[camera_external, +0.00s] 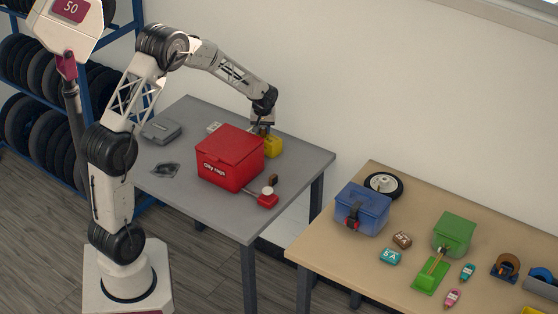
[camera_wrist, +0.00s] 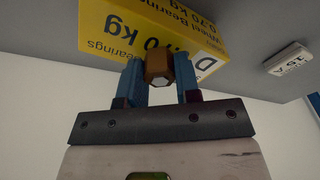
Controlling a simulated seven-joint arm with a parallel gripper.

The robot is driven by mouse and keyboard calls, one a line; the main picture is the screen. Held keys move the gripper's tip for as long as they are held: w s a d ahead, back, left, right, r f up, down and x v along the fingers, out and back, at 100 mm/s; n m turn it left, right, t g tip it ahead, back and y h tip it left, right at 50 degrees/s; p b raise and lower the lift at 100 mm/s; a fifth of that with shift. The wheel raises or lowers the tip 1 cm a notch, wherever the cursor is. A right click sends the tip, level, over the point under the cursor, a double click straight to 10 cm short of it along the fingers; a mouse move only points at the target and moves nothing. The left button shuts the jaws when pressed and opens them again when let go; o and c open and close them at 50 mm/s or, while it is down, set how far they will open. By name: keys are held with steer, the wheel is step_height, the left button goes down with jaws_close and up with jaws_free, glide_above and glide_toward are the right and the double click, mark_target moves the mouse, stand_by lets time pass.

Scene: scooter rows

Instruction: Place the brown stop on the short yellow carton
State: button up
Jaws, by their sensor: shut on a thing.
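The yellow carton (camera_external: 272,147) stands on the grey table behind the red box, near the back edge. In the wrist view the yellow carton (camera_wrist: 150,28) fills the top, with dark print about wheel bearings and 0.70 kg. My gripper (camera_external: 264,130) is at the carton, pointing down over its top. In the wrist view my gripper's blue fingers (camera_wrist: 160,80) are shut on the brown stop (camera_wrist: 157,64), a small block with a pale hexagonal end. The stop overlaps the carton's edge in that view; I cannot tell whether they touch.
A red lidded box (camera_external: 229,160) stands in front of the carton. A red lever device (camera_external: 267,198), a grey case (camera_external: 161,131) and a white block (camera_external: 214,127) are on the same table. The tan table (camera_external: 320,258) at right holds a blue box (camera_external: 361,212) and a green box (camera_external: 455,231).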

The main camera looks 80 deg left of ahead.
mark_target(263, 130)
steer(key=shift+f, duration=0.15)
steer(key=o, duration=0.9)
step_height(263, 130, up, 12)
steer(key=d, duration=0.1)
steer(key=shift+s+d, duration=0.15)
steer(key=shift+d, duration=0.05)
stand_by(1.0)
